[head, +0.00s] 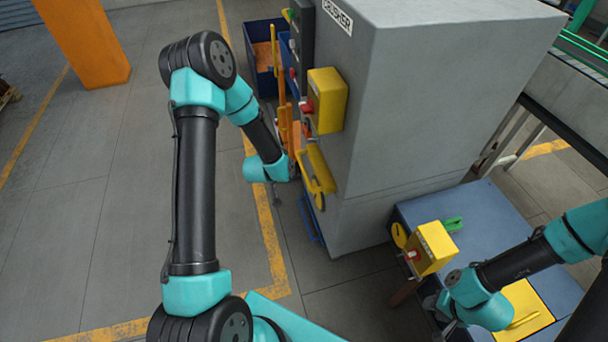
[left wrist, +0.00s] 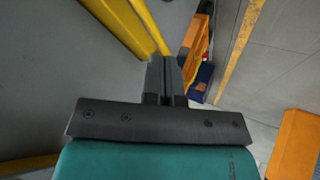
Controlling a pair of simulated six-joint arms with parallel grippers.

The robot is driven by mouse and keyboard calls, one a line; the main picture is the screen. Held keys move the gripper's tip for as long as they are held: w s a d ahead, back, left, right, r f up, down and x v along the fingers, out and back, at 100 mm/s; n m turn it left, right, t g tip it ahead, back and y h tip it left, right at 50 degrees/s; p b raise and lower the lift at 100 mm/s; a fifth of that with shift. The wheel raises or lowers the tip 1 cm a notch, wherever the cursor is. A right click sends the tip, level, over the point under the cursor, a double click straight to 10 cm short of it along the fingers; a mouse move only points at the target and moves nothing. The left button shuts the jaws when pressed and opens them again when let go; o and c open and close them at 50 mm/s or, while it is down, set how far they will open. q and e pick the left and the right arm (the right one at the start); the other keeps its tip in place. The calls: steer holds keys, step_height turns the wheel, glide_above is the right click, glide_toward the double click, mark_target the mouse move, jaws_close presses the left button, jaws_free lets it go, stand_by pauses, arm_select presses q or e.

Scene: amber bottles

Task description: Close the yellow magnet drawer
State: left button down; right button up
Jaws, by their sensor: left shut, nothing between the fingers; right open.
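The yellow drawer (head: 318,168) is a yellow part low on the side of the grey crusher cabinet. How far it stands out is hard to tell. My left gripper (head: 275,196) is low beside it, mostly hidden behind my wrist in the head view. In the left wrist view my left gripper (left wrist: 165,75) is shut and empty, its tips close to a long yellow edge (left wrist: 148,27) on the grey cabinet. I cannot tell whether they touch. My right gripper (head: 438,308) is open at the front of the blue table, partly hidden by its wrist.
The grey cabinet (head: 430,100) carries a yellow box with a red button (head: 327,100) above the drawer. A blue bin (head: 264,58) stands behind. On the blue table (head: 480,205) are another yellow box (head: 434,247) and a yellow plate (head: 525,305). Floor at left is clear.

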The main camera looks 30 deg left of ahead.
mark_target(323, 170)
arm_select(q)
steer(key=w+f+m+h, duration=0.1)
steer(key=w+m, duration=0.3)
steer(key=m, duration=1.1)
steer(key=w+m+h, duration=0.3)
steer(key=m+h, duration=0.1)
steer(key=m, duration=1.2)
steer(key=shift+w+a+f+g, duration=0.35)
steer(key=shift+w+a+g, duration=0.05)
steer(key=shift+a, duration=0.05)
steer(key=x, duration=1)
steer(key=shift+r, duration=0.1)
steer(key=shift+w+d, duration=1.5)
steer(key=shift+d, duration=0.2)
steer(key=shift+r, duration=0.1)
